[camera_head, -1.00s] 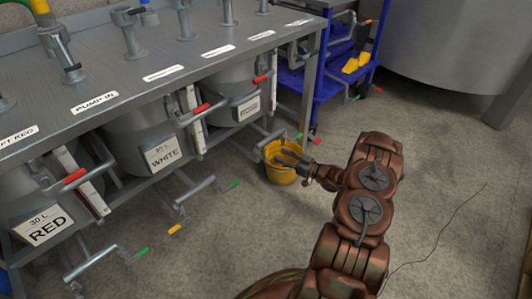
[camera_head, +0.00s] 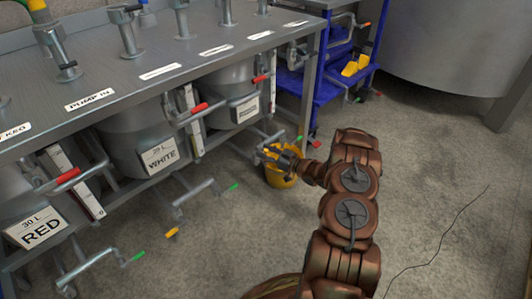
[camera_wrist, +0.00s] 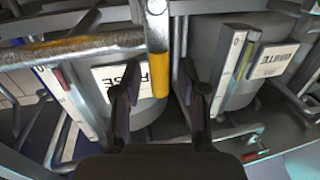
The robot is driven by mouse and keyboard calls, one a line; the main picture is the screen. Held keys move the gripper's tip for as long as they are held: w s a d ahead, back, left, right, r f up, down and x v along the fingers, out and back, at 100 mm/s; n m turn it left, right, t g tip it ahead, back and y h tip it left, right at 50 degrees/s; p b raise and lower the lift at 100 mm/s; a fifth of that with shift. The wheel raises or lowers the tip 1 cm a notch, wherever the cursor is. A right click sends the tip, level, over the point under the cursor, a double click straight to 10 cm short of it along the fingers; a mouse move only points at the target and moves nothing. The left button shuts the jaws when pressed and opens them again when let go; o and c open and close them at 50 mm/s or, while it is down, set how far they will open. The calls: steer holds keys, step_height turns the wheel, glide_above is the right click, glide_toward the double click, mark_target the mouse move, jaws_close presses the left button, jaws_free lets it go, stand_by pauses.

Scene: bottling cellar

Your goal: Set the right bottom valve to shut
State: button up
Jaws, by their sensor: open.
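The bottom valve under the right-hand vessel of the bench has a pipe (camera_head: 268,138) jutting out near the bench's right end. In the wrist view its lever ends in a yellow grip (camera_wrist: 158,72), on a grey bar (camera_wrist: 85,47). My gripper (camera_head: 272,157) is at this valve, low in front of the bench. In the wrist view my gripper (camera_wrist: 160,88) is open, with one finger on each side of the yellow grip. I cannot tell whether either finger touches it. In the head view my gripper hides much of the lever.
Other valve levers jut out below the white (camera_head: 160,157) and red (camera_head: 40,228) labelled vessels. A blue cart (camera_head: 325,85) is behind to the right.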

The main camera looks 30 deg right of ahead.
jaws_close()
